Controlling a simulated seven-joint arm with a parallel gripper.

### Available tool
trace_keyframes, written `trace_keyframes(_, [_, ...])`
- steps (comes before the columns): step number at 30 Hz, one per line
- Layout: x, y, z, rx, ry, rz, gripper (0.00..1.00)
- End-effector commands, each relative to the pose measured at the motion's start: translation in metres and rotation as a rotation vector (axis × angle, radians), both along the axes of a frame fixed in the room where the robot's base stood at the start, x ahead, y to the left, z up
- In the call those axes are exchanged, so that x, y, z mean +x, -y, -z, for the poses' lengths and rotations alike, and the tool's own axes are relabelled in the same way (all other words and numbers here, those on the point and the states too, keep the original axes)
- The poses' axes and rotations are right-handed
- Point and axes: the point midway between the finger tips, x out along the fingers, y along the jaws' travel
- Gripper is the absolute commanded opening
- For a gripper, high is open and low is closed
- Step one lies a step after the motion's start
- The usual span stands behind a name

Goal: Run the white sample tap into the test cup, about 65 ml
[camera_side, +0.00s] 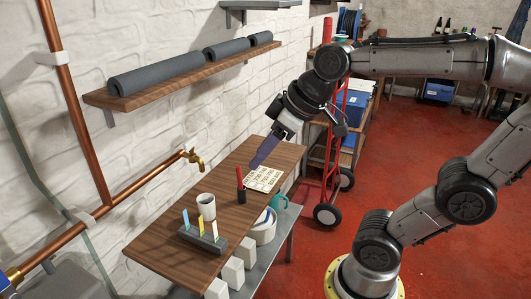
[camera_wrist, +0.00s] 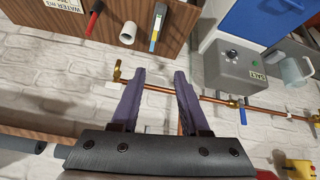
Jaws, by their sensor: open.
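A small white cup (camera_side: 206,205) stands upright on the wooden worktop (camera_side: 165,250); its contents cannot be made out. It also shows in the wrist view (camera_wrist: 128,34). A brass tap (camera_side: 193,158) ends the copper pipe (camera_side: 145,183) on the brick wall, to the left of and above the cup, not over it. In the wrist view a brass fitting (camera_wrist: 117,73) is on the pipe by the left finger.
A grey holder with blue, yellow and white strips (camera_side: 203,237) stands in front of the cup. A red marker (camera_side: 240,188) stands near a printed card (camera_side: 265,178). A shelf with grey rolls (camera_side: 165,76) hangs above. A grey box (camera_wrist: 228,72) shows in the wrist view.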

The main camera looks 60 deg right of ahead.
Motion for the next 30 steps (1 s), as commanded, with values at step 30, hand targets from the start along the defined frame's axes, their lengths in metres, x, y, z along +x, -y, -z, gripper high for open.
trace_keyframes(30, [0.098, 0.009, 0.016, -0.536, -0.459, -0.517, 0.45])
